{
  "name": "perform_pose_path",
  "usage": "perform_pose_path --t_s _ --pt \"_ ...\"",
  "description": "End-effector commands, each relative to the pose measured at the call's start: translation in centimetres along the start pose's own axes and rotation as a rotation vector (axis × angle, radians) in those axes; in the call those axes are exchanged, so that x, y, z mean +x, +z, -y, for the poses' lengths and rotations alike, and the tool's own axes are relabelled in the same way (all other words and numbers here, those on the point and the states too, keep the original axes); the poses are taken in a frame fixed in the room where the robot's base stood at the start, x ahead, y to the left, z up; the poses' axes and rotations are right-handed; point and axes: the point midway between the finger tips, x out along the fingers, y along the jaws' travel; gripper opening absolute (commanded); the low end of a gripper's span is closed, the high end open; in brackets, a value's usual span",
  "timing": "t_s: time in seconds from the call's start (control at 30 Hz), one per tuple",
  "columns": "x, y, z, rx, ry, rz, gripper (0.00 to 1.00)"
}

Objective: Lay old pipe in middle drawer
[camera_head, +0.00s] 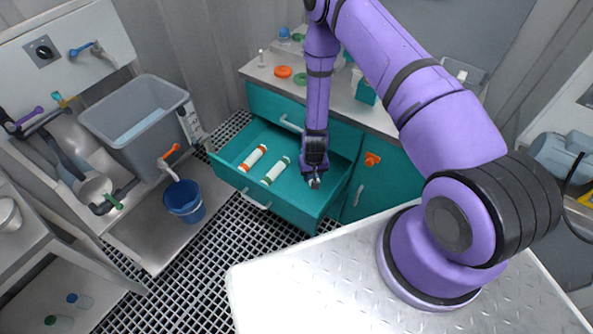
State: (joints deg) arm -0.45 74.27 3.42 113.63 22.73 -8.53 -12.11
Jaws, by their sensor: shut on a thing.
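The teal drawer (287,214) is pulled out under a closed upper drawer. A white cylinder with orange-red ends (253,158) and one with green ends (276,170) lie in its left half. My gripper (315,178) points down over the right part of this drawer, to the right of both cylinders. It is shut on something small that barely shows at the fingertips. This may be the old pipe, but the gripper hides most of it. I cannot tell whether it touches the drawer floor.
The counter (330,92) above holds an orange-red ring (283,72) and small containers. A teal door with an orange knob (373,159) is right of the drawer. A blue bucket (183,202) and grey tank (140,118) stand left.

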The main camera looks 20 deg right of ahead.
Motion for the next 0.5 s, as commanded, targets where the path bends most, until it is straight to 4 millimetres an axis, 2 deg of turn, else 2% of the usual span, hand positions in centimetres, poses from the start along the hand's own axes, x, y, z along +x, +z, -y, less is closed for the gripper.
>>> perform_pose_path --t_s 0.3,0.5 --pt "4.8 0.0 -0.1 0.0 0.0 0.001 0.17" --pt "6.1 0.0 -0.1 0.0 0.0 0.0 0.17"
